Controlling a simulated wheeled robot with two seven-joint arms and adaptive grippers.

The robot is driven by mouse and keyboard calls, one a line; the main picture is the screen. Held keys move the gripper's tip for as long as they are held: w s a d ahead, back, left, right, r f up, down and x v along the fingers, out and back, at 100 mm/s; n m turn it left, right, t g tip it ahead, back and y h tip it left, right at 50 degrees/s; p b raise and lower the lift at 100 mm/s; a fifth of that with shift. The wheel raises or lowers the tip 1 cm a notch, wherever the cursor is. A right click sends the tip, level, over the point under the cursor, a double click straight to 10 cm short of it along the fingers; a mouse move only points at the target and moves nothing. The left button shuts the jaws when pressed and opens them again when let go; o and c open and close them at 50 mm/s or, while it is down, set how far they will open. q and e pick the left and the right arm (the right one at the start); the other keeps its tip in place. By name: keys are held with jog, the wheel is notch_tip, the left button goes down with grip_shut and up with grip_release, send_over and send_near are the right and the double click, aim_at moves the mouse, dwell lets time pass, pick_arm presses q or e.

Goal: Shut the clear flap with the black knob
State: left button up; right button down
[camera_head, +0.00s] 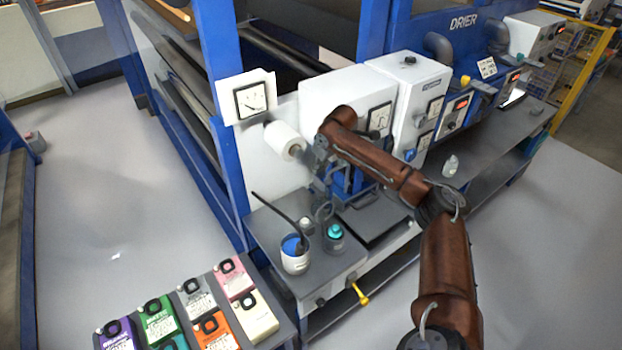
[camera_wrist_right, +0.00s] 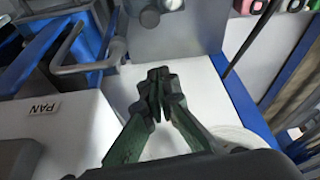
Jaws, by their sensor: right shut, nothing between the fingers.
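My right gripper (camera_head: 316,165) is in front of the white cabinet, beside the white roll (camera_head: 284,140). In the right wrist view its fingers (camera_wrist_right: 158,78) are shut with nothing between them. My left gripper is not in view.
A white-and-blue pot (camera_head: 295,254) with a dark rod and a teal-capped bottle (camera_head: 335,236) stand on the bench below. Coloured boxes (camera_head: 158,319) stand at lower left. A gauge (camera_head: 252,98) is above the roll. A grey handle (camera_wrist_right: 88,60) lies left of my fingers.

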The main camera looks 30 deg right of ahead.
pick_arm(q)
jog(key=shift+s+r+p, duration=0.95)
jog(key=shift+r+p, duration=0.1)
pick_arm(e)
send_over(322, 206)
jog(key=w+d, duration=0.1)
jog(key=w, duration=0.4)
notch_tip(322, 206, down, 9)
jog(key=shift+s, duration=0.15)
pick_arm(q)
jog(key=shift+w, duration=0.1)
pick_arm(e)
jog(key=shift+a, duration=0.1)
